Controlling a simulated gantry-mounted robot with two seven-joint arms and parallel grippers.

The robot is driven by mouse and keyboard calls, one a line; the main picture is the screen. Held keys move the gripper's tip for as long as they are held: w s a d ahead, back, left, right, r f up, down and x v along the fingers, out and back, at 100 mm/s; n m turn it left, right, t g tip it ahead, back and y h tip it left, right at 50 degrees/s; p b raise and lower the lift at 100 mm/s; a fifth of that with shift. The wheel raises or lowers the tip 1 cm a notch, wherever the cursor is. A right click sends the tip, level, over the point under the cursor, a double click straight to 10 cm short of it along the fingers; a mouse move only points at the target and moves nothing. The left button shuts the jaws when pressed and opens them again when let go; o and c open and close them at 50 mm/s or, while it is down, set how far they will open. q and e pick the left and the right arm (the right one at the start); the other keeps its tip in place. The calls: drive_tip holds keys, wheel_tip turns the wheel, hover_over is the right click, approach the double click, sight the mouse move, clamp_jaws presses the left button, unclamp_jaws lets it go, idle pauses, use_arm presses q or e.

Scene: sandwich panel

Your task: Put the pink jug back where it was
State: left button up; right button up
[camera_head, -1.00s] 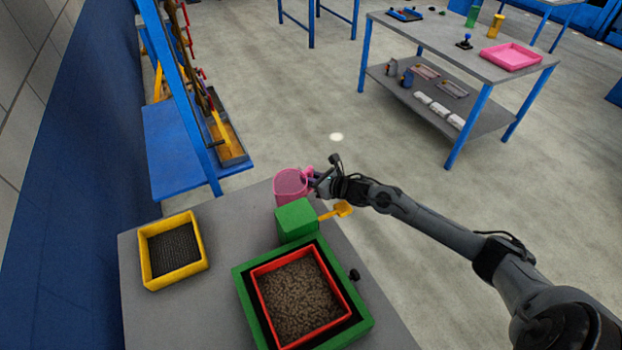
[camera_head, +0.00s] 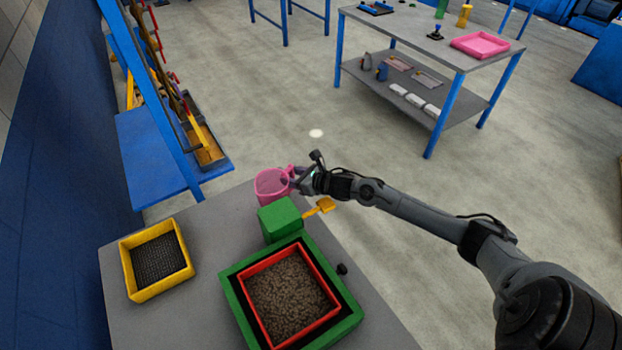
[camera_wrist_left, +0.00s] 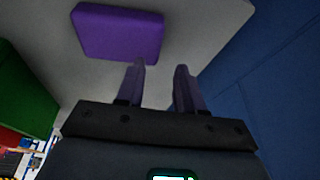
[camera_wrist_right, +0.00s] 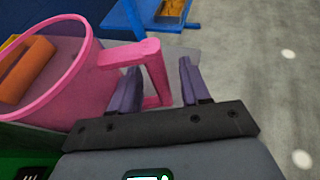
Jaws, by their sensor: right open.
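The pink jug (camera_head: 270,184) stands at the far edge of the grey table, just behind a green block. My right gripper (camera_head: 297,178) is at the jug's handle side. In the right wrist view the jug (camera_wrist_right: 90,85) shows an orange piece inside, and its handle stands near the left finger. The right gripper (camera_wrist_right: 160,88) is open, with its fingers apart. My left gripper (camera_wrist_left: 157,85) shows only in its own wrist view, with its fingers apart and nothing between them; a purple block (camera_wrist_left: 120,32) lies beyond them.
A green box (camera_head: 282,218) stands close in front of the jug. A green frame (camera_head: 236,300) with a red tray of brown pellets is nearer, and a yellow tray (camera_head: 128,262) is at left. A yellow scoop (camera_head: 322,206) lies beside the green box. The table between the trays is clear.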

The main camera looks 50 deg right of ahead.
use_arm(q)
drive_tip(key=shift+r+p, duration=0.8)
drive_tip(key=shift+d+r, duration=0.1)
drive_tip(key=shift+r, duration=0.1)
use_arm(e)
drive_tip(key=v, duration=1.1)
drive_tip(key=shift+s, duration=0.25)
use_arm(q)
drive_tip(key=shift+s, duration=0.1)
use_arm(e)
drive_tip(key=shift+s+d+r, duration=0.1)
